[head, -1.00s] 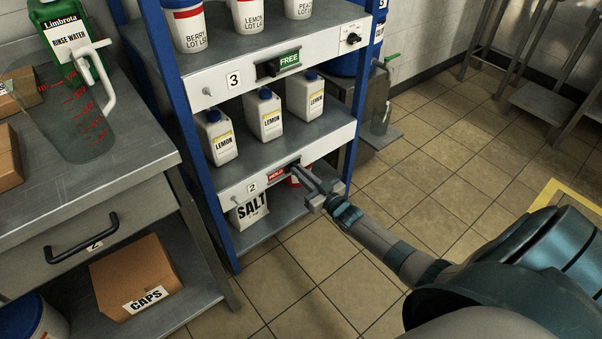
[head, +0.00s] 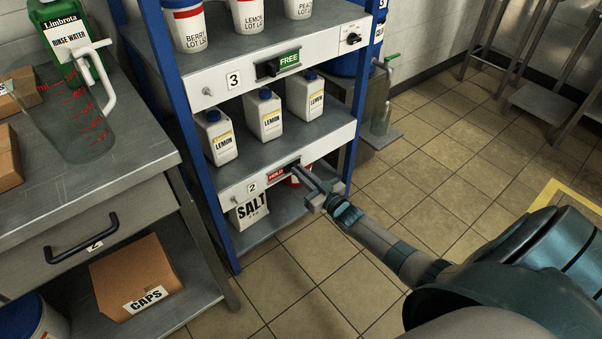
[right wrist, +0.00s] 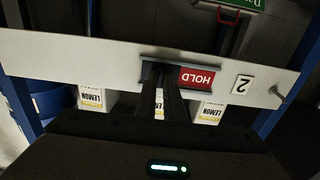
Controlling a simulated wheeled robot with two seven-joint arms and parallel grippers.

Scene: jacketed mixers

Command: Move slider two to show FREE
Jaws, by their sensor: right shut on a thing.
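Slider two (head: 277,175) sits on the lower shelf's white front strip, just right of the number 2 label (head: 251,188). A red HOLD plate shows beside it; in the right wrist view the HOLD plate (right wrist: 198,78) appears upside down. My right gripper (head: 298,172) reaches the slot from the right. In the right wrist view its fingertips (right wrist: 163,80) are close together at the dark slider part beside HOLD, shut on the slider's tab. The tab itself is hidden between the fingers. My left gripper is not in view.
Slider three (head: 279,63) above shows green FREE, with a knob (head: 352,38) to its right. Lemon bottles (head: 263,114) stand on the shelf above strip two. Floor (head: 440,160) to the right is clear.

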